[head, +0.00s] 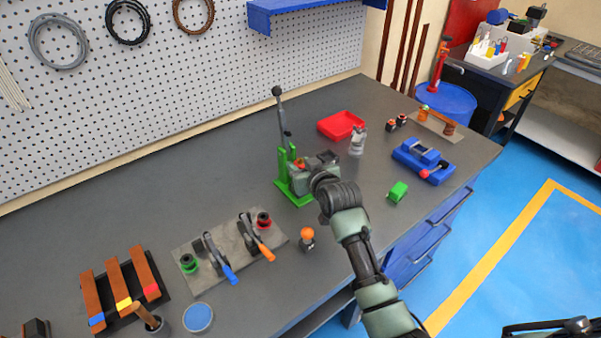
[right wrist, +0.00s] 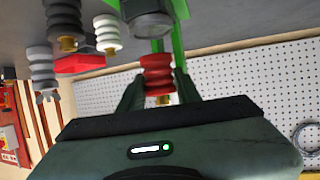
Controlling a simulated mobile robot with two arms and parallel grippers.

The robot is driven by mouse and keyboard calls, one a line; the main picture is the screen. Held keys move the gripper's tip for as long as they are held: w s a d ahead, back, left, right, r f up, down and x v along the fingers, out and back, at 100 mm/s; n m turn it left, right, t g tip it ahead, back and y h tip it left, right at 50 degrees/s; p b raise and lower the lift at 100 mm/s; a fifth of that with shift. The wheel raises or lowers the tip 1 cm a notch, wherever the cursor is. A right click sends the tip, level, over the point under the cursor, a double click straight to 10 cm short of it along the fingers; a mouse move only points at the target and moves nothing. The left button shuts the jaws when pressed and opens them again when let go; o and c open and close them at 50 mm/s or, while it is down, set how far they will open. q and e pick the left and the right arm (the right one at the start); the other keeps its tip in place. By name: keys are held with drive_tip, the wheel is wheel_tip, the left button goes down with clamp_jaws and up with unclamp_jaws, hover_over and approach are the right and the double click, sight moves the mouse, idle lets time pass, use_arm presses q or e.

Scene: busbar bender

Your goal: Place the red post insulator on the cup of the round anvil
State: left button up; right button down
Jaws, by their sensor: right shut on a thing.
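The red post insulator (right wrist: 157,72) is ribbed, with a brass stud, and stands between the two fingers of my right gripper (right wrist: 160,92) in the right wrist view. That gripper is shut on it. In the head view, my right gripper (head: 300,168) is at the green bender frame (head: 284,170), and only a bit of red shows there. A round grey metal cylinder, seemingly the round anvil (right wrist: 150,24), lies just beyond the insulator's free end in the upside-down right wrist view. A small gap seems to separate them; contact is unclear. The cup is not clearly visible. My left gripper is out of view.
Dark (right wrist: 64,20), white (right wrist: 107,33) and grey (right wrist: 42,68) insulators stand beside the bender. A red tray (head: 341,124) is behind. A blue vise (head: 422,160) and green block (head: 398,191) are to the right. A lever-tool plate (head: 229,241) is front left. The bench's back left is clear.

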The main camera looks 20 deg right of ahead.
wheel_tip(320, 180, down, 2)
drive_tip(key=shift+f, duration=0.4)
drive_tip(key=c, duration=1)
unclamp_jaws()
drive_tip(key=shift+f, duration=0.1)
drive_tip(key=a+v, duration=0.1)
drive_tip(key=v, duration=1.1)
drive_tip(key=shift+d+b, duration=0.3)
drive_tip(key=shift+d, duration=0.15)
